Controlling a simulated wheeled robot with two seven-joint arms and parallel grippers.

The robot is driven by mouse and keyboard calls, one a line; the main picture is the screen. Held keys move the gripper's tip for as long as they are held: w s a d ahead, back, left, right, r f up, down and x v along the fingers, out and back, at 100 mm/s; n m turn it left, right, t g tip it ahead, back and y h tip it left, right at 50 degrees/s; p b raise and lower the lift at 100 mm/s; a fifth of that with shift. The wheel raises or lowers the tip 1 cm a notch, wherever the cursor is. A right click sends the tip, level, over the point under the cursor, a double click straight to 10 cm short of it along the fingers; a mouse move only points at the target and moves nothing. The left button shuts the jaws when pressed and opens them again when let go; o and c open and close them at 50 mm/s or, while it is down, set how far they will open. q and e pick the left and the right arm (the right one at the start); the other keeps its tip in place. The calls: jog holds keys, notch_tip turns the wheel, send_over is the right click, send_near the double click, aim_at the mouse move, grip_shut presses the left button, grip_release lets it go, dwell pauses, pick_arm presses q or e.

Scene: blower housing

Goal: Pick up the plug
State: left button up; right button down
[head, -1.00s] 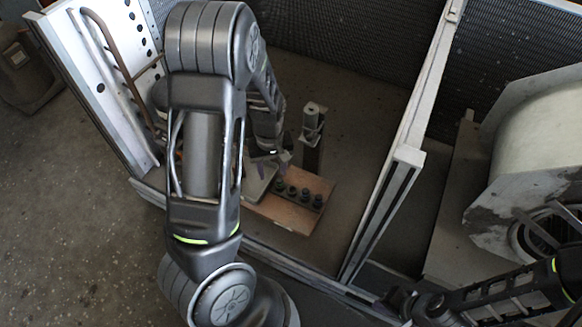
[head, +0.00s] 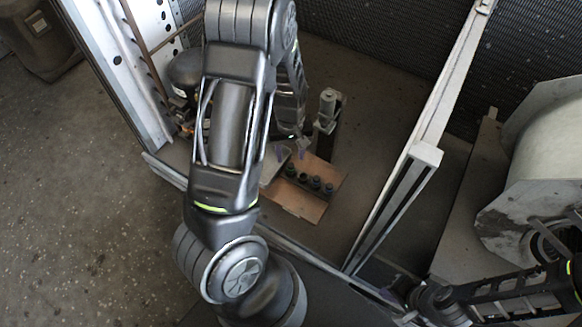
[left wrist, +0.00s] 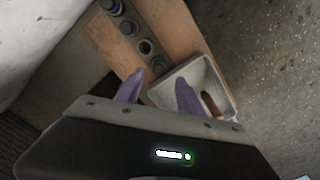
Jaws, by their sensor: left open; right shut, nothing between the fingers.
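Several dark round plug-like pieces (head: 309,180) stand in a row on a brown board. In the left wrist view they show as dark round tops (left wrist: 129,27) along the board; I cannot tell which is the plug. A reddish-brown piece (left wrist: 212,105) lies in a pale tray (left wrist: 196,73) beside the board. My left gripper (head: 291,151) is open and empty; in the left wrist view its purple fingers (left wrist: 159,86) are over the board's end and the tray's near edge. My right gripper (head: 418,300) is shut and empty at the lower right, away from the board.
The brown board (head: 295,205) sits on the floor of a framed enclosure. An upright metal fixture (head: 327,110) stands just behind it. A grey frame post (head: 405,195) rises to the right. A large pale housing (head: 545,165) is at far right.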

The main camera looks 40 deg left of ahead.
aim_at(291, 165)
pick_arm(q)
notch_tip(291, 165, down, 5)
jog(key=shift+w+f+b, duration=0.1)
jog(key=shift+b, duration=0.55)
grip_shut()
dwell(0.5)
